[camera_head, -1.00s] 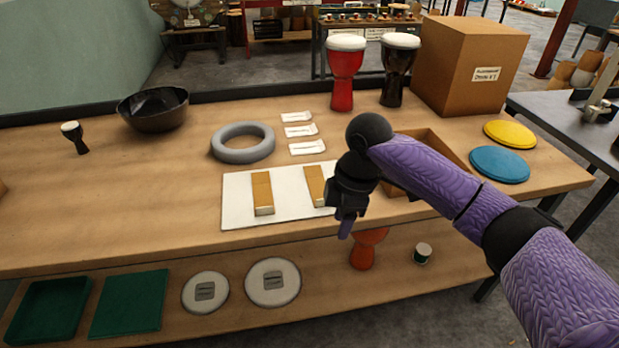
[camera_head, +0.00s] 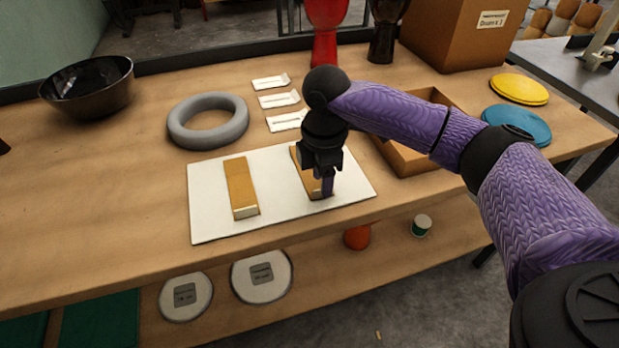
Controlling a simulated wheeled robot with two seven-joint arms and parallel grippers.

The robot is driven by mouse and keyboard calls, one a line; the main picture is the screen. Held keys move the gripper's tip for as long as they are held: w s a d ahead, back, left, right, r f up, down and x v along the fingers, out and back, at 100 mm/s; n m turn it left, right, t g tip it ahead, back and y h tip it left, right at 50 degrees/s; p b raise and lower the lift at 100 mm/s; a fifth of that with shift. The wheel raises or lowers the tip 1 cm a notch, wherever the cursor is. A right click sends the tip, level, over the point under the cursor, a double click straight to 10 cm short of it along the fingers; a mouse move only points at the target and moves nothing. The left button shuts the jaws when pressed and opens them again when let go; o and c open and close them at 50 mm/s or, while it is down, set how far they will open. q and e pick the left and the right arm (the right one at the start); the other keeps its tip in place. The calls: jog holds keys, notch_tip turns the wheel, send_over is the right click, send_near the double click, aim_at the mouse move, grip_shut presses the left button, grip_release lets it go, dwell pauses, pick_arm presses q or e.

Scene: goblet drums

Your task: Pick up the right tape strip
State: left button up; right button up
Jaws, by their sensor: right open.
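The right tape strip (camera_head: 301,158) lies on the white mat (camera_head: 279,204) on the wooden table. It is tan with a pale near end, and my gripper hides part of it. The left tape strip (camera_head: 241,184) lies beside it on the same mat. My right gripper (camera_head: 326,190) is open and points down over the near end of the right strip. The picture does not show whether it touches the strip. My left gripper is out of view.
A grey ring (camera_head: 207,140) and several white labelled cards (camera_head: 279,100) lie behind the mat. A brown open tray (camera_head: 408,160) stands right of the gripper, partly behind my arm. Blue (camera_head: 517,124) and yellow (camera_head: 519,89) discs lie at the right. A dark bowl (camera_head: 92,88) is at the left.

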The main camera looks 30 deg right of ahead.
notch_tip(320, 180, down, 3)
jog(key=shift+w+f+b, duration=0.1)
jog(key=shift+f+b, duration=0.1)
jog(key=shift+b, duration=0.35)
jog(key=shift+r, duration=0.2)
grip_shut()
